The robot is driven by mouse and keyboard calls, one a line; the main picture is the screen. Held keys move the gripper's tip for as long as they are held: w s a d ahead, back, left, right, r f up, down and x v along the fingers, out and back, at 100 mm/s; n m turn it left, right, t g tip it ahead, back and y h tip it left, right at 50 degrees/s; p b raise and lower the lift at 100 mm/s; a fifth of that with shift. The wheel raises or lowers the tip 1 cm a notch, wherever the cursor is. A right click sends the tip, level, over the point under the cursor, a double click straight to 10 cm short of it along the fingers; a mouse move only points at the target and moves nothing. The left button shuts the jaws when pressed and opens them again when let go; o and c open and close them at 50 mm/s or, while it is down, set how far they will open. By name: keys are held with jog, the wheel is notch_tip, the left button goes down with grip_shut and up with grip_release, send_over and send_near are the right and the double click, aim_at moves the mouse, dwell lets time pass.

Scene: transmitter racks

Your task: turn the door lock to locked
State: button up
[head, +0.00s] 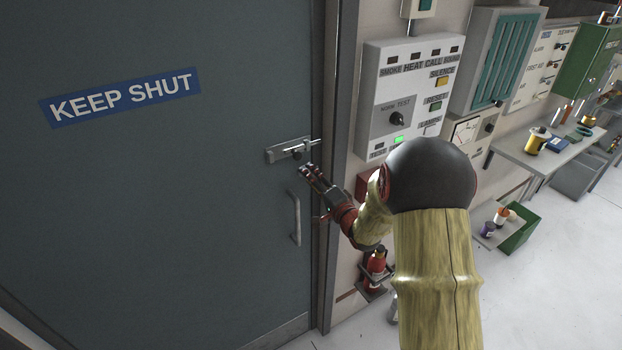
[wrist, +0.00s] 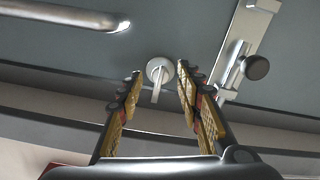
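The door lock is a small round silver thumb-turn (wrist: 158,72) on the grey door (head: 150,180). Its narrow tab points down in the wrist view, towards my gripper. My gripper (head: 306,171) is open and empty in front of the door, below the slide bolt. In the wrist view its two fingers (wrist: 159,77) stand one on each side of the thumb-turn, with a visible gap to the tab on both sides. I cannot tell how far the fingertips are from the door. In the head view I cannot make out the thumb-turn near my gripper.
A slide bolt (head: 288,151) with a dark knob (wrist: 256,67) is close by on the door. A bar handle (head: 295,218) is below. An alarm panel (head: 408,95) hangs right of the frame. A red extinguisher (head: 376,268) stands under my arm.

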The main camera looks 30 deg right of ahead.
jog(key=shift+s, duration=0.1)
jog(key=s, duration=1.1)
jog(key=shift+s+d, duration=0.2)
jog(key=shift+s, duration=0.2)
